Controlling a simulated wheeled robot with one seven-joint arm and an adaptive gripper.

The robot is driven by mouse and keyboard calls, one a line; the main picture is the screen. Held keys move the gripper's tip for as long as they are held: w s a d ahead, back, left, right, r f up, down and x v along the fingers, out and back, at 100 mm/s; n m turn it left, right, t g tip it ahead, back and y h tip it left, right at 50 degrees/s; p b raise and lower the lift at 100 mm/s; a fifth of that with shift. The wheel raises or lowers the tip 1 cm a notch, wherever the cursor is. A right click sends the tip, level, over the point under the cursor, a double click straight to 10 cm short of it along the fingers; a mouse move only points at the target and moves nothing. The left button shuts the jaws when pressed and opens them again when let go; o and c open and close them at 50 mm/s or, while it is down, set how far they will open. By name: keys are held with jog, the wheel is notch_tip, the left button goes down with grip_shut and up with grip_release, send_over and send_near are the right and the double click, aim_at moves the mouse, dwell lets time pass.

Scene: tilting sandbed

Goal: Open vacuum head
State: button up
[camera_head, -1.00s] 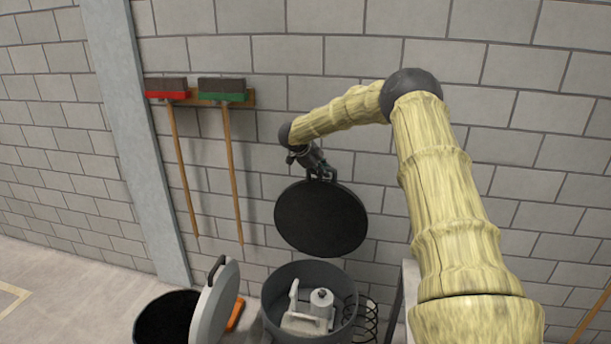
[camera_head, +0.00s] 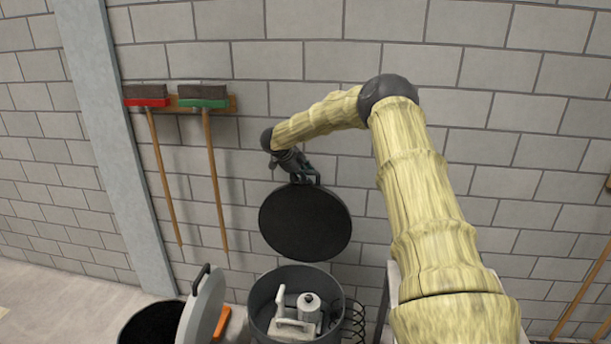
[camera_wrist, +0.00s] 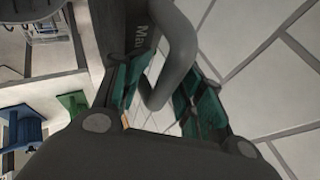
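The vacuum head (camera_head: 305,225) is a dark round lid, standing tilted up on edge above the open grey vacuum drum (camera_head: 262,322). In the head view my gripper (camera_head: 306,180) is at the lid's top edge, by its handle. In the wrist view the grey curved handle (camera_wrist: 181,45) passes between the teal fingers of my gripper (camera_wrist: 158,97). The fingers are spread, with pale gaps showing beside the handle, so they look open around it. Lettering starting with "Ma" shows on a dark surface beside the handle. Any touch between fingers and handle is unclear.
A grey motor unit (camera_head: 308,308) sits inside the drum. A second dark bin (camera_head: 150,322) with a tilted grey lid (camera_head: 203,307) stands to the left. A black coiled hose (camera_head: 355,318) is right of the drum. Red (camera_head: 148,101) and green (camera_head: 203,103) brooms hang on the wall behind.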

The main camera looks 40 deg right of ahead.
jog(key=v, duration=1.2)
jog(key=shift+d, duration=0.1)
jog(key=shift+c, duration=0.5)
